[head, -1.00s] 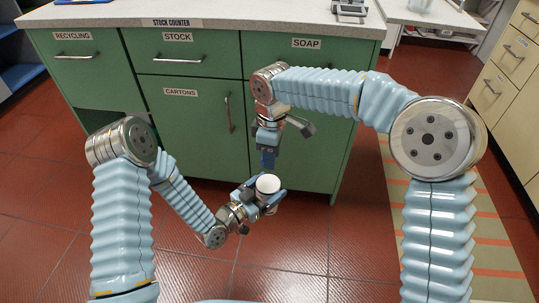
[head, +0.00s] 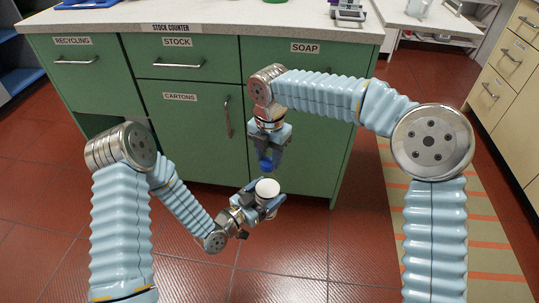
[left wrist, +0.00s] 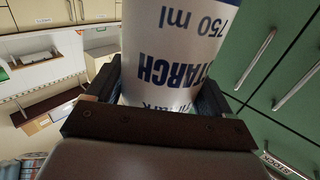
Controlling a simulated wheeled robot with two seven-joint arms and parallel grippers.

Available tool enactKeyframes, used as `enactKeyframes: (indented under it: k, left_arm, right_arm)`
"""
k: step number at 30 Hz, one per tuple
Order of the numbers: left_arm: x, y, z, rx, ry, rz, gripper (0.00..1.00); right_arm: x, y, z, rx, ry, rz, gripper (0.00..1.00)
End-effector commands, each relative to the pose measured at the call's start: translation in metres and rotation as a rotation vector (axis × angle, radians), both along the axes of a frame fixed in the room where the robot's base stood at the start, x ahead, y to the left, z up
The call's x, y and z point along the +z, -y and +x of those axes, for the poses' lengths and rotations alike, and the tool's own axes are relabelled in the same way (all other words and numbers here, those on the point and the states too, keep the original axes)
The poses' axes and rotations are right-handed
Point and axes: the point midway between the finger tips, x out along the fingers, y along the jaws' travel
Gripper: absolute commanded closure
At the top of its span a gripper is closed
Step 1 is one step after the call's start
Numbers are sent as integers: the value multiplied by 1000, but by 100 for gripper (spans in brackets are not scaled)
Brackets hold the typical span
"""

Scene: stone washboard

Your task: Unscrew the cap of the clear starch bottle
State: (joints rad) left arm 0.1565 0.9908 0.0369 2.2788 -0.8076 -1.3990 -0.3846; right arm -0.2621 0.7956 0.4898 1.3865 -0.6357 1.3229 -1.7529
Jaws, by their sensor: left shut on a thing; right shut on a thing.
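The starch bottle (head: 267,188) is white; its pale round top faces up in the head view. My left gripper (head: 262,200) is shut around its body. In the left wrist view the bottle (left wrist: 180,60) fills the middle between the fingers, with STARCH and 750 ml lettering upside down and blue bands. My right gripper (head: 267,160) points down just above the bottle, shut on a small blue cap (head: 266,164). The cap appears apart from the bottle's top, with a small gap below it. The fingers hide part of the cap.
A green cabinet (head: 190,110) with drawers and a pale stock counter (head: 220,18) on top stands behind the grippers. Red tiled floor (head: 290,255) lies open below. A striped mat (head: 480,235) is at the right.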

Motion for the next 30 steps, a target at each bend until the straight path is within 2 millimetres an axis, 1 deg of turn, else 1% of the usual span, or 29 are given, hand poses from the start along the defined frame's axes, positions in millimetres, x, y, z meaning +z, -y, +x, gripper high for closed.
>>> enactKeyframes:
  k: [8, 24, 30]
  left_arm:
    - [1, 0, 0, 0, 3, -1, 100]
    - [1, 0, 0, 0, 2, -2, 100]
    - [1, 0, 0, 0, 2, -2, 100]
  right_arm:
    - [3, 0, 0, -1, 0, 0, 99]
    - [21, 0, 0, -1, -1, 0, 99]
    - [22, 0, 0, -1, -1, 0, 99]
